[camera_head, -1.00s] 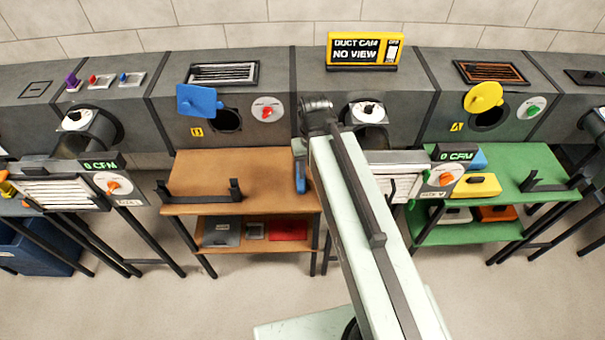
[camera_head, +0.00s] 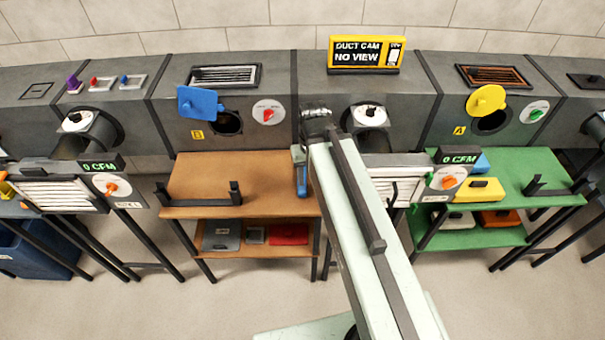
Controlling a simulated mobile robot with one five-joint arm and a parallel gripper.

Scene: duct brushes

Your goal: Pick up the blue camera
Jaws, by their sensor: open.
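A slim blue shape (camera_head: 302,182) shows over the right end of the brown table (camera_head: 225,180). It is narrow and partly hidden by my arm, and I cannot tell whether it is the blue camera or part of my gripper. My gripper (camera_head: 299,158) is open, hanging from the far end of my pale arm, right at the top of this blue shape. Its fingers are too small and too covered to make out clearly. I cannot tell whether it touches anything.
A black rack (camera_head: 200,198) stands at the brown table's left front. A green table (camera_head: 515,185) at right holds a yellow box (camera_head: 479,189).

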